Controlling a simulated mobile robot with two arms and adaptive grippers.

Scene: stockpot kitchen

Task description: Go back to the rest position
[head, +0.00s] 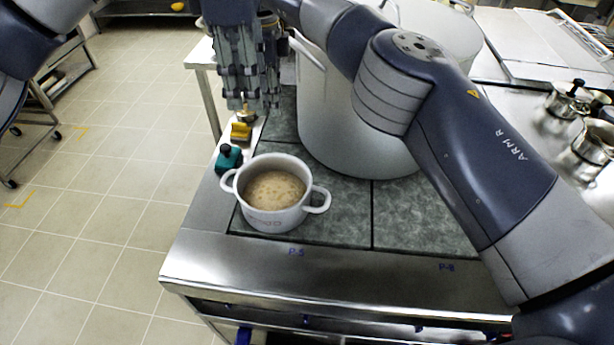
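My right gripper (248,98) hangs with its fingers pointing down at the upper left of the stove, beside the large grey stockpot. The arm marked ARM R reaches it from the right, across the front of the stockpot. Its fingers overlap in this view, so I cannot tell whether they are open or shut. The fingertips appear just above a small yellow block with a knob (241,131); I cannot tell whether they touch it. Only dark links of my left arm show at the top left edge, and its gripper is out of view.
A small two-handled pot of brown soup (275,190) stands on the stove's front left plate. A green knobbed block (228,158) is just behind it. The large stockpot (345,125) stands behind right. Metal pots (595,140) stand at right. The floor at left (110,200) is clear.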

